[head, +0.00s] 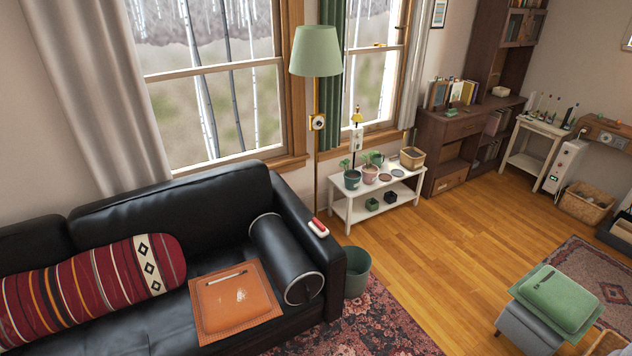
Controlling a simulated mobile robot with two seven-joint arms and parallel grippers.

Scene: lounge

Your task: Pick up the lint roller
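A small red and white object, which looks like the lint roller (318,227), lies on top of the right armrest of the black leather sofa (170,212). It is small in the head view, so its fine shape is hard to tell. Neither of my grippers shows in the head view.
A black bolster (283,258) leans inside the armrest, beside an orange leather mat (235,298) with a pen-like item on it. A striped cushion (95,285) lies at left. A green bin (356,272) stands by the armrest. Wooden floor (430,255) is open to the right.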

